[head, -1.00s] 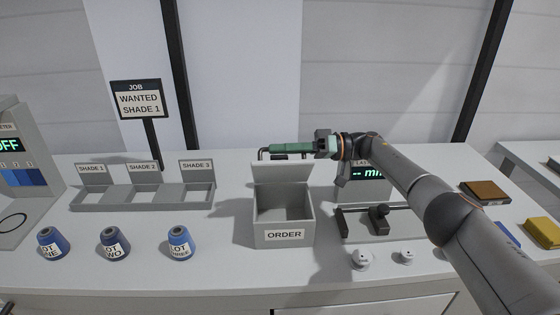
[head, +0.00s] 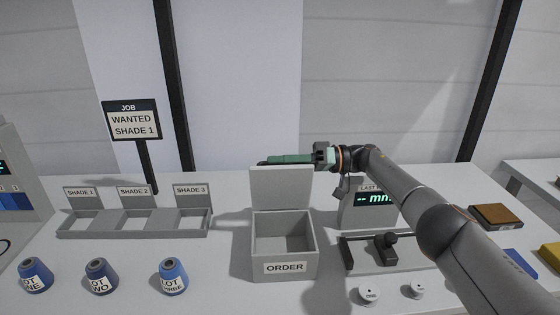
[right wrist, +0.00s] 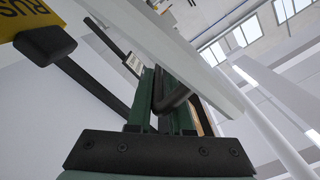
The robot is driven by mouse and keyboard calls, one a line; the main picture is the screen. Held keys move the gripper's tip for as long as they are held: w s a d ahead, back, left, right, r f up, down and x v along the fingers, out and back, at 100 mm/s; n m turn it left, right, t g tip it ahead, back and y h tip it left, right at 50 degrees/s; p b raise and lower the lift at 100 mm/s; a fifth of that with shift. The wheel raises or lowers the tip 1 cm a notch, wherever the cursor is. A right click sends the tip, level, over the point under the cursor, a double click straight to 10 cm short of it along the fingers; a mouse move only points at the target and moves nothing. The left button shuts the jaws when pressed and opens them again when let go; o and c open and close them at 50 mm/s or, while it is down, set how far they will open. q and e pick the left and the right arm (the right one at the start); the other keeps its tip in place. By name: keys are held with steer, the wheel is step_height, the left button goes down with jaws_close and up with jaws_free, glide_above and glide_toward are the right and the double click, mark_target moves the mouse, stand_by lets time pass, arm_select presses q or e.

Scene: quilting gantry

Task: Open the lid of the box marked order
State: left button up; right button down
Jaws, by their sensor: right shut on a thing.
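The grey box marked ORDER (head: 285,267) stands on the table in the head view, and its inside shows empty. Its lid (head: 282,190) is raised and stands about upright at the box's back edge. My right gripper (head: 272,160) reaches in from the right behind the lid's top edge. In the right wrist view its green fingers (right wrist: 162,105) are shut on the lid's dark bar handle (right wrist: 176,98), with the grey lid panel (right wrist: 185,55) beside them. The fingertips are partly hidden by the lid in the head view. My left gripper is not in view.
Left of the box are a three-part shade tray (head: 135,222) and thread cones, including a blue one (head: 172,279). A job sign (head: 132,122) stands behind.

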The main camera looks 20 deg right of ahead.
steer(key=shift+s+f, duration=0.1)
steer(key=shift+f, duration=0.35)
steer(key=c, duration=0.9)
jaws_free()
steer(key=shift+f, duration=0.1)
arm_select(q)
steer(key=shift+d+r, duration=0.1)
arm_select(e)
steer(key=shift+r, duration=0.25)
